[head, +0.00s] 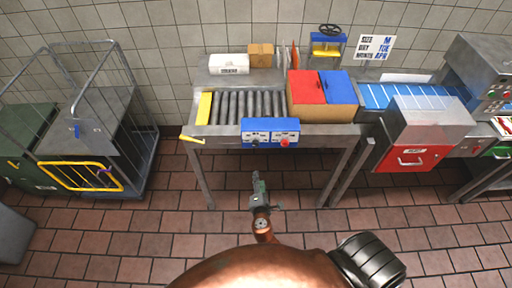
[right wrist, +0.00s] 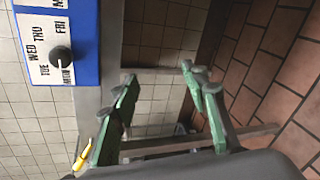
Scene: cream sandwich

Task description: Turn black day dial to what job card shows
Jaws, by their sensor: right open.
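The black day dial (head: 255,144) is on the left half of a blue panel (head: 270,124) at the front of the roller table. In the right wrist view the black dial (right wrist: 62,54) shows at the upper left, ringed by day names including TUE, WED, THU and FRI; its pointer is too small to read surely. The job card (head: 375,47) on the back wall reads TUE beside DAY. My right gripper (head: 258,176) is below and in front of the panel, apart from the dial. In the wrist view its green fingers (right wrist: 157,74) are spread and empty. My left gripper is out of view.
A red knob (head: 285,143) sits right of the black dial on the panel. A cardboard box with red and blue flaps (head: 323,108) stands on the table. A yellow lever (head: 191,139) juts out at the table's left front. The floor before the panel is clear.

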